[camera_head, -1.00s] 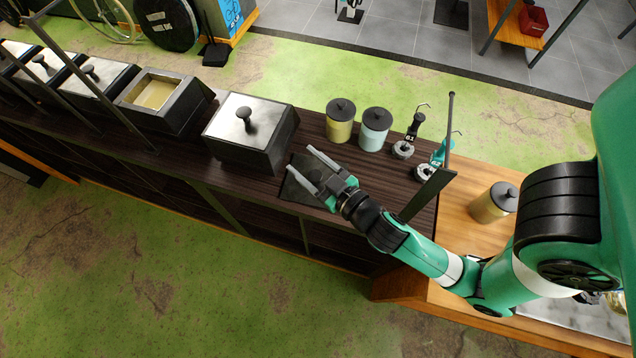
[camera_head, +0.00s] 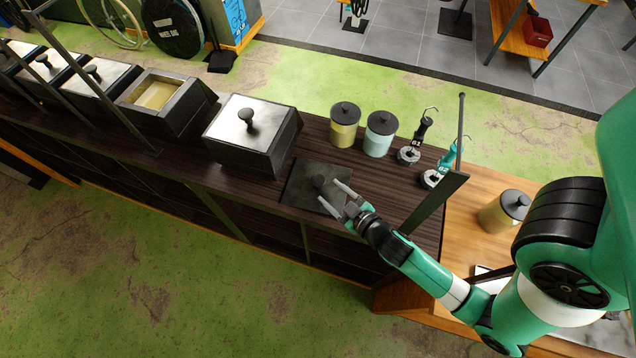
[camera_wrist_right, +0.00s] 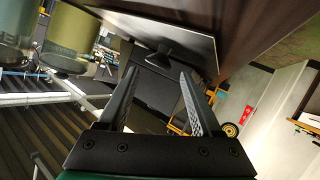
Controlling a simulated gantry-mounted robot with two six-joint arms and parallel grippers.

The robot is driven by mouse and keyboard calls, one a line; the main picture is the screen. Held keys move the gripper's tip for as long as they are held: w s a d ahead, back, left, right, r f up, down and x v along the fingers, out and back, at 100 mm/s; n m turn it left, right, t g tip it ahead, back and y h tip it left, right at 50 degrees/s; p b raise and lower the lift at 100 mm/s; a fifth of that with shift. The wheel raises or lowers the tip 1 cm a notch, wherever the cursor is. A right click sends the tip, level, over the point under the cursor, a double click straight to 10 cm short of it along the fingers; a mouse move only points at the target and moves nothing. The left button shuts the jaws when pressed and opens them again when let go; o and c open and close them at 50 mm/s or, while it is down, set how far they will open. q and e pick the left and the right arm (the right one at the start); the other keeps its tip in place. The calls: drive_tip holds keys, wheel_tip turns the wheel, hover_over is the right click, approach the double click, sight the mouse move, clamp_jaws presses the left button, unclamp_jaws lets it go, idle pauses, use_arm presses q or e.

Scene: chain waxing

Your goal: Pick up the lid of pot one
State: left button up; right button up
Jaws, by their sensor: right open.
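A dark, flat square lid (camera_head: 302,190) with a black knob (camera_head: 319,182) lies on the counter, to the right of a closed pot; I cannot read which pot it belongs to. My right gripper (camera_head: 332,197) is open and empty, its two fingertips just short of the knob on the right. In the right wrist view the lid (camera_wrist_right: 195,43) and its knob (camera_wrist_right: 168,56) show ahead of the open fingers (camera_wrist_right: 159,72). An open pot (camera_head: 185,116) with yellowish wax stands farther left, without a lid. My left gripper is not in view.
A closed pot (camera_head: 245,158) with a steel lid stands left of the loose lid. Behind are a yellow jar (camera_head: 343,134), a pale blue jar (camera_head: 378,143) and two hooked tools (camera_head: 410,153). A dark upright frame (camera_head: 432,202) stands close to my right arm.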

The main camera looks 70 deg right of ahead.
sight(323, 184)
drive_tip(key=p+x, duration=0.1)
drive_tip(key=x, duration=0.4)
drive_tip(key=shift+d, duration=0.2)
drive_tip(key=shift+s, duration=0.1)
clamp_jaws()
